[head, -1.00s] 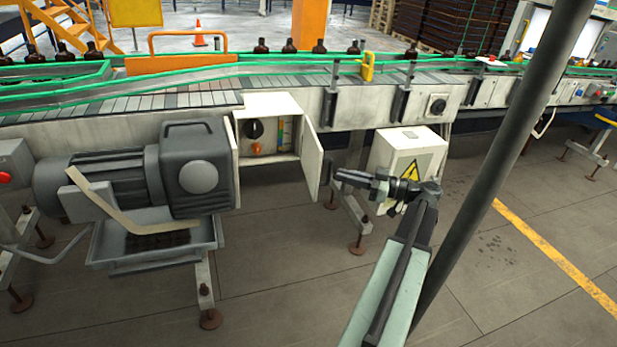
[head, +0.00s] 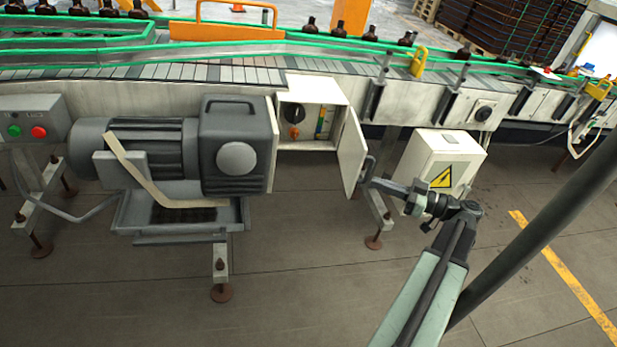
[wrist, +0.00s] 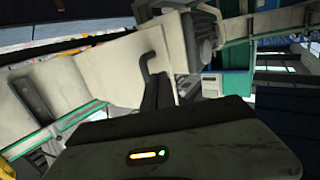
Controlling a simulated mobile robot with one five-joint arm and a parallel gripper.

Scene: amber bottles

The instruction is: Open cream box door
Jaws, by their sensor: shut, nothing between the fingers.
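The cream box (head: 312,92) is mounted under the conveyor, and its inside shows a dark knob, an orange knob and a coloured strip. Its door (head: 352,152) is hinged on the right and stands open, swung out toward me. A dark handle (head: 368,168) is on the door's outer face. My gripper (head: 366,183) is shut at the handle, on the door's right side; I cannot tell whether it touches. In the wrist view a pale panel (wrist: 118,72), seemingly the door, carries the bent dark handle (wrist: 149,63), just ahead of my shut fingers (wrist: 157,92).
A grey motor (head: 190,155) stands left of the box. A cream cabinet with a yellow warning sign (head: 440,155) stands close behind my arm on the right. The conveyor (head: 230,72) with amber bottles runs above. A support leg (head: 373,220) stands below the door. The front floor is clear.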

